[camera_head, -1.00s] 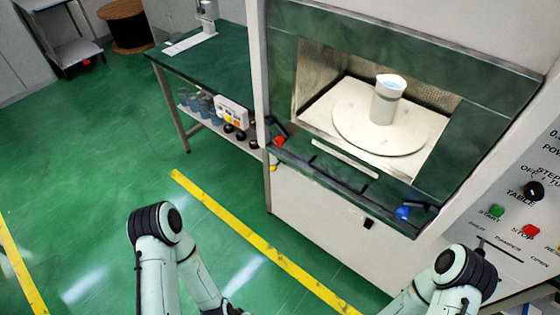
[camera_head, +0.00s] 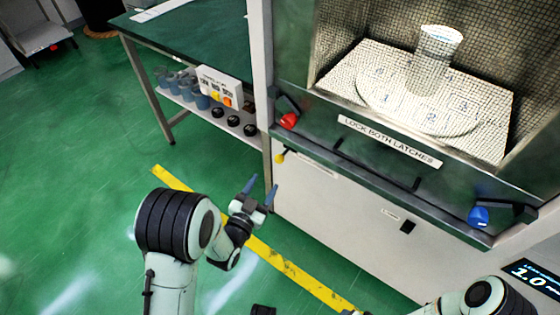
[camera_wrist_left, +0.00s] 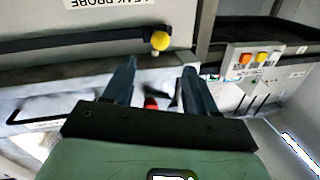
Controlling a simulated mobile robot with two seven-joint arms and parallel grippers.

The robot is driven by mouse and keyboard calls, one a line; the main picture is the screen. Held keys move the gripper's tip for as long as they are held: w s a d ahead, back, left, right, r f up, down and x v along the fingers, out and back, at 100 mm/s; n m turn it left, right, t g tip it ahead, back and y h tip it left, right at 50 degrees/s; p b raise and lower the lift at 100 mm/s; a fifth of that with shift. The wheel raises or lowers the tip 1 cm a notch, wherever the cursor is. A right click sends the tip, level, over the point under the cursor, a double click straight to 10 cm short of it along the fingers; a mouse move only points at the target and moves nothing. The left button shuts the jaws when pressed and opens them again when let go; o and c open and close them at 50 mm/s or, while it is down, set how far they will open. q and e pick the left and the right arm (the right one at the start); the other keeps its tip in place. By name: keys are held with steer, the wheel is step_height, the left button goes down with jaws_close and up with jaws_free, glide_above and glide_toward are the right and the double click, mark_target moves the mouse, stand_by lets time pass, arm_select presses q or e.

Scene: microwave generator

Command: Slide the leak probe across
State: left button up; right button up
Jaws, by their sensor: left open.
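The leak probe's yellow knob (camera_head: 280,158) sticks out of the cabinet front, below the red latch at the left of the opening. In the left wrist view the yellow knob (camera_wrist_left: 160,40) sits at the end of a dark bar, near an upside-down LEAK PROBE label (camera_wrist_left: 110,3). My left gripper (camera_head: 260,188) is open and empty, just below the knob in the head view. In the wrist view the knob appears beyond the fingertips (camera_wrist_left: 159,68), roughly between them, apart from both. My right arm shows at the lower right; its gripper cannot be made out.
A red latch knob (camera_head: 289,120) and a blue latch knob (camera_head: 478,215) flank the opening's ledge. Inside, a white cylinder (camera_head: 432,62) stands on a round turntable (camera_head: 380,100). A green-topped bench (camera_head: 200,45) stands left. The floor before the cabinet is clear.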

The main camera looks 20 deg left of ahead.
mark_target(280, 159)
arm_select(q)
steer(key=w, duration=0.4)
steer(key=w+d+b, duration=0.1)
steer(key=w, duration=0.6)
steer(key=shift+w+d+b, duration=0.3)
steer(key=shift+d+b, duration=0.05)
steer(key=shift+b, duration=0.05)
arm_select(e)
steer(key=shift+g, duration=0.6)
steer(key=s+f, duration=0.3)
steer(key=s, duration=0.1)
steer(key=shift+d+f, duration=0.25)
arm_select(q)
jaws_close()
arm_select(e)
steer(key=shift+w, duration=0.1)
